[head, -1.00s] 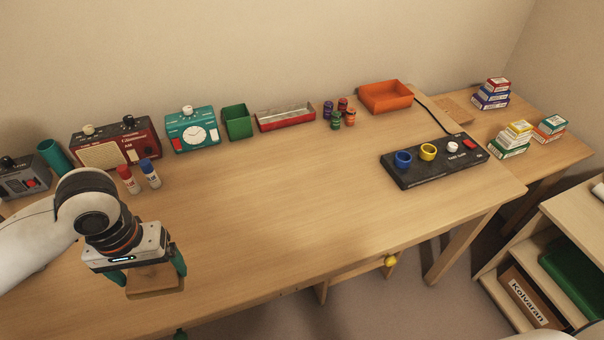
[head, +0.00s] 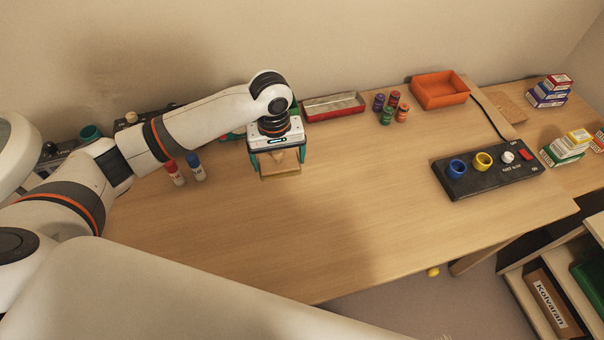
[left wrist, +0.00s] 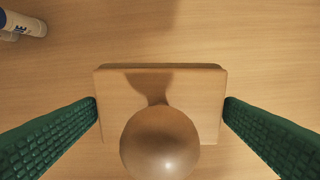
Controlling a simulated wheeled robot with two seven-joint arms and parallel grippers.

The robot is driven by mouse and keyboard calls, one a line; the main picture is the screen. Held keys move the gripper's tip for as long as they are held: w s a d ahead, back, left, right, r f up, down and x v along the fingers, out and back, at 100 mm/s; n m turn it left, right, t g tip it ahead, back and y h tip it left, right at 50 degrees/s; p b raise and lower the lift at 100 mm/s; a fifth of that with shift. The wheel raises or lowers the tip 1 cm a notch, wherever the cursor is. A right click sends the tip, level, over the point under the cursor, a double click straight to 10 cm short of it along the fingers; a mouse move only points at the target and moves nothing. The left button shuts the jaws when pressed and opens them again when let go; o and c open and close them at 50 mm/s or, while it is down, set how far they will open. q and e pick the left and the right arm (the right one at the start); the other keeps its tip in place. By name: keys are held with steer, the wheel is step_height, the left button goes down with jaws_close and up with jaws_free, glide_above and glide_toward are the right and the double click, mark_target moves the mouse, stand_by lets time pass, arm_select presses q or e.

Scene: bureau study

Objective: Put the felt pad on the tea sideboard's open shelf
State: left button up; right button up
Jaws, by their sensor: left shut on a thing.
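My left gripper (head: 278,162) is shut on a tan, wood-coloured block (head: 281,174) with a round knob on top. In the left wrist view the block (left wrist: 205,100) fills the space between the green fingers, and its knob (left wrist: 160,143) is close to the camera. I take it for the felt pad, but no felt face shows. The block is over the middle back of the desk; I cannot tell its height exactly. An open-shelved wooden unit (head: 596,262) at the lower right may be the tea sideboard; it is partly cut off. My right gripper is out of view.
Red and blue-capped bottles (head: 186,172) stand left of the gripper. A red tray (head: 334,107), small jars (head: 386,113) and an orange bin (head: 440,90) line the back. A black switch panel (head: 487,170) lies right. The shelf unit holds a Kolvaran box (head: 548,305) and green object (head: 590,287).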

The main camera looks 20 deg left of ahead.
arm_select(q)
steer(key=shift+w+a+f+n, duration=0.3)
steer(key=shift+w+f+n, duration=0.15)
steer(key=shift+f, duration=0.2)
glide_above(281, 189)
step_height(281, 189, down, 6)
steer(key=shift+r+p, duration=0.2)
steer(key=shift+p, duration=0.1)
steer(key=shift+f, duration=0.3)
step_height(281, 189, down, 4)
steer(key=shift+r, duration=0.2)
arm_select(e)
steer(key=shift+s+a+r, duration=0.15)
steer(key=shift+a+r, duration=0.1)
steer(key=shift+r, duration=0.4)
arm_select(q)
steer(key=o, duration=0.7)
